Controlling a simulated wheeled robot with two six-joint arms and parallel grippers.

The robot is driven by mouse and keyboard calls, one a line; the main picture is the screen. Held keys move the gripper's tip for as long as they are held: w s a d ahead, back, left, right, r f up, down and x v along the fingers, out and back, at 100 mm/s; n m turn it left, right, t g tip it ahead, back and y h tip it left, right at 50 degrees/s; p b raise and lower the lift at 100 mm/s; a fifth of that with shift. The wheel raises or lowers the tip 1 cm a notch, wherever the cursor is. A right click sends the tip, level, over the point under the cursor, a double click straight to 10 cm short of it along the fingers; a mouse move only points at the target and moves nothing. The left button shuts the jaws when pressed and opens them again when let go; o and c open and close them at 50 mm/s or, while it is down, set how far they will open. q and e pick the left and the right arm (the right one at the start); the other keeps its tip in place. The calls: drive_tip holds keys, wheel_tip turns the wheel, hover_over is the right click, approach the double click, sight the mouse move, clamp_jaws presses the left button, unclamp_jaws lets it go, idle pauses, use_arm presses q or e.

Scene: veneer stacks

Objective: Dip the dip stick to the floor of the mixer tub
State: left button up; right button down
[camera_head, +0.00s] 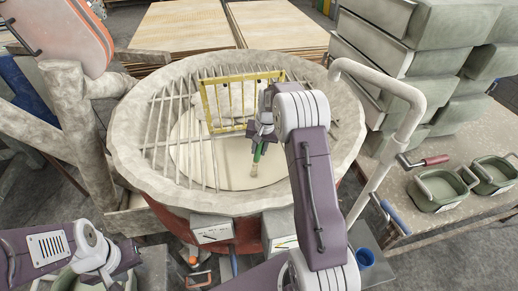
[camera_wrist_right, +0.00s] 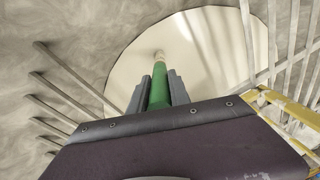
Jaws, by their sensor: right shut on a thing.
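The mixer tub (camera_head: 130,155) is a wide, pale, crusted round bowl with a bar grille over its left and far parts. A smooth cream disc of contents shows inside it, in the head view and in the wrist view (camera_wrist_right: 125,75). My right gripper (camera_head: 260,140) is over the tub, shut on the green dip stick (camera_head: 257,157). In the wrist view, the stick (camera_wrist_right: 159,92) stands between the two grey fingers (camera_wrist_right: 158,82), its pale end pointing down at the disc. I cannot tell whether the end touches. My left arm shows at lower left; its fingers are not visible.
A yellow frame (camera_head: 206,106) stands on the grille beside the gripper. A pale bent pipe (camera_head: 405,130) rises right of the tub. Veneer stacks (camera_head: 180,25) lie behind; grey-green blocks (camera_head: 440,70) are piled at right. Small control boxes (camera_head: 211,229) sit at the tub's front.

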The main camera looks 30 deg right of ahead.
idle(0.4)
drive_tip(key=s+r+p, duration=0.2)
drive_tip(key=r+p, duration=0.5)
drive_tip(key=r, duration=0.3)
drive_tip(key=s+d+r+p, duration=0.1)
drive_tip(key=s+r+p, duration=0.1)
drive_tip(key=r+p, duration=0.6)
drive_tip(key=shift+r, duration=0.85)
wheel_tip(320, 180, up, 15)
drive_tip(key=s+p, duration=0.2)
drive_tip(key=p, duration=0.9)
drive_tip(key=shift+s+d+f, duration=0.15)
drive_tip(key=shift+s+d, duration=0.25)
drive_tip(key=shift+d, duration=0.05)
drive_tip(key=shift+f, duration=0.1)
